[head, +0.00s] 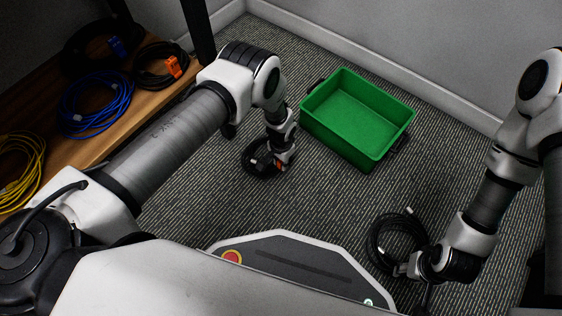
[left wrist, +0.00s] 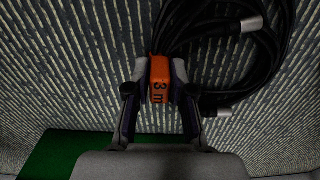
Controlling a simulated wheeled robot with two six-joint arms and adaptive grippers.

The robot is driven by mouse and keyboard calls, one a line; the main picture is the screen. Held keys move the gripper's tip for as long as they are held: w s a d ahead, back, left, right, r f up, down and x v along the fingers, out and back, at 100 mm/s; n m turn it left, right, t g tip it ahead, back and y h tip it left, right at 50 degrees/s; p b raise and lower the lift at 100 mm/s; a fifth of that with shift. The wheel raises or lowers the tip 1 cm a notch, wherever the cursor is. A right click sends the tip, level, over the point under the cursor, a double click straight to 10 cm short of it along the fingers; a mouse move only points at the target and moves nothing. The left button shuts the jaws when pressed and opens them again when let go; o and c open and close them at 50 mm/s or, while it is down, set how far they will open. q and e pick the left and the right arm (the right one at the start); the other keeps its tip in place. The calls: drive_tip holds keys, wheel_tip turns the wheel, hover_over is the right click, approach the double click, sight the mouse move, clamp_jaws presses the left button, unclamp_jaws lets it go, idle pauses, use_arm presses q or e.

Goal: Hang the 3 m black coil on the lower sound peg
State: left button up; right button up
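The 3 m black coil (head: 256,160) is at my left gripper (head: 281,163), over the carpet left of the green bin. In the left wrist view the gripper (left wrist: 160,85) is shut on the coil's orange tag (left wrist: 160,78), marked "3 m". The black loops (left wrist: 262,55) with metal-ended connectors extend beyond the fingers. A second black coil (head: 372,243) is at my right gripper (head: 408,268), whose fingers appear shut on its near edge. Its tag cannot be made out. No pegs are in view.
A green bin (head: 386,160) stands empty on the carpet near the wall. A wooden shelf (head: 128,112) at left bears yellow (head: 22,165), blue (head: 75,112) and black coils (head: 150,68). A dark post (head: 199,30) rises at its end.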

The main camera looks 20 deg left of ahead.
use_arm(q)
drive_tip(key=shift+o, duration=0.6)
drive_tip(key=shift+r, duration=0.2)
drive_tip(key=r+p, duration=0.1)
drive_tip(key=r, duration=0.1)
drive_tip(key=r+p, duration=0.4)
drive_tip(key=shift+a+r, duration=0.3)
drive_tip(key=shift+r, duration=0.4)
drive_tip(key=shift+f, duration=0.1)
